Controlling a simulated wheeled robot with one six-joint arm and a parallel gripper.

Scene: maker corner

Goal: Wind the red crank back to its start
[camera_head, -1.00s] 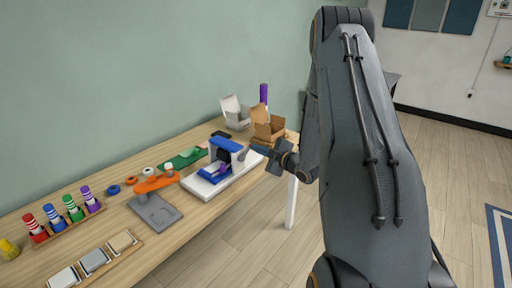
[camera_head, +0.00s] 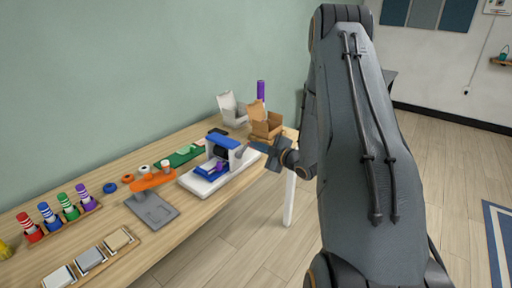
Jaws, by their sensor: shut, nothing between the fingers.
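I cannot make out a red crank in this view; it may be hidden or too small to tell. A blue and white machine (camera_head: 222,143) with a purple part (camera_head: 221,165) in it stands on a white base (camera_head: 196,187) on the bench. My gripper (camera_head: 257,147) is just to the right of this machine, in front of the cardboard box. Its fingers are small and dark here; they are shut with nothing between them. I cannot tell whether they touch the machine.
An open cardboard box (camera_head: 266,127) and a white box (camera_head: 232,110) stand at the bench's far end. Open floor is right.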

